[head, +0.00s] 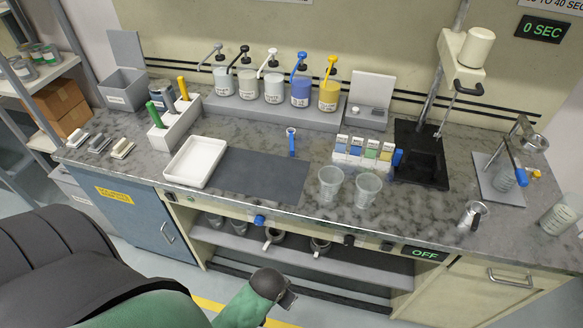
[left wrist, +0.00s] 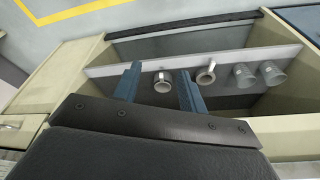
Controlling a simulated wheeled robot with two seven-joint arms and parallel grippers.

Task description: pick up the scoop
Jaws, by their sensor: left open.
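A small blue tool (head: 291,142), which may be the scoop, stands or lies on the counter behind the dark mat; its exact shape is too small to tell. A metal cup with a dark handle (head: 473,214) sits near the counter's front right. My left gripper (head: 287,298) is low in front of the counter, below its top and well away from both. In the left wrist view its two fingers (left wrist: 158,85) are apart with nothing between them. My right gripper is not in view.
Mugs and cups (left wrist: 162,82) stand on the open shelf (left wrist: 228,62) under the counter, facing my left gripper. On top are a white tray (head: 195,162), a dark mat (head: 262,175), two clear cups (head: 331,183) and several pump bottles (head: 273,88). The counter's front edge overhangs the shelf.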

